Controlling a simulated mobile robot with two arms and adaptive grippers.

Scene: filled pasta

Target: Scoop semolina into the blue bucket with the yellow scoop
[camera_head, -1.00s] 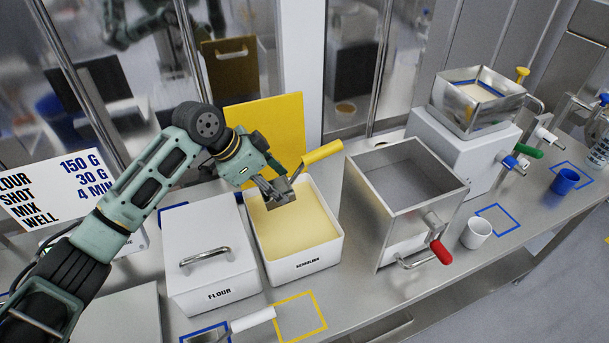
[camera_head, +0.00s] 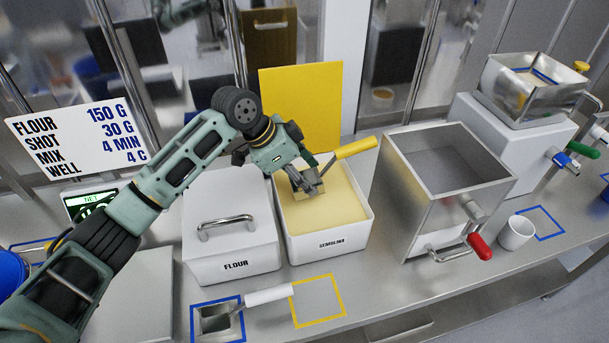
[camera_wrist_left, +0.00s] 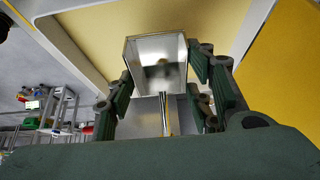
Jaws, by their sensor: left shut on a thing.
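My left gripper (camera_head: 309,183) is over the back part of the open white semolina bin (camera_head: 326,248). It is shut on the yellow scoop, whose yellow handle (camera_head: 357,147) points up to the right. The scoop's metal pan (camera_wrist_left: 157,62) shows between the fingers in the left wrist view. I cannot tell whether the pan touches the pale yellow semolina (camera_head: 340,205) or holds any. A blue rounded container (camera_head: 10,274), perhaps the blue bucket, is cut off at the left edge. My right gripper is not in view.
The lidded flour bin (camera_head: 225,265) stands left of the semolina bin. A metal hopper (camera_head: 425,205) with a red-handled crank stands right. A white-handled scoop (camera_head: 218,318) lies in front by an empty yellow-outlined square (camera_head: 318,300). A yellow panel (camera_head: 300,105) stands behind.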

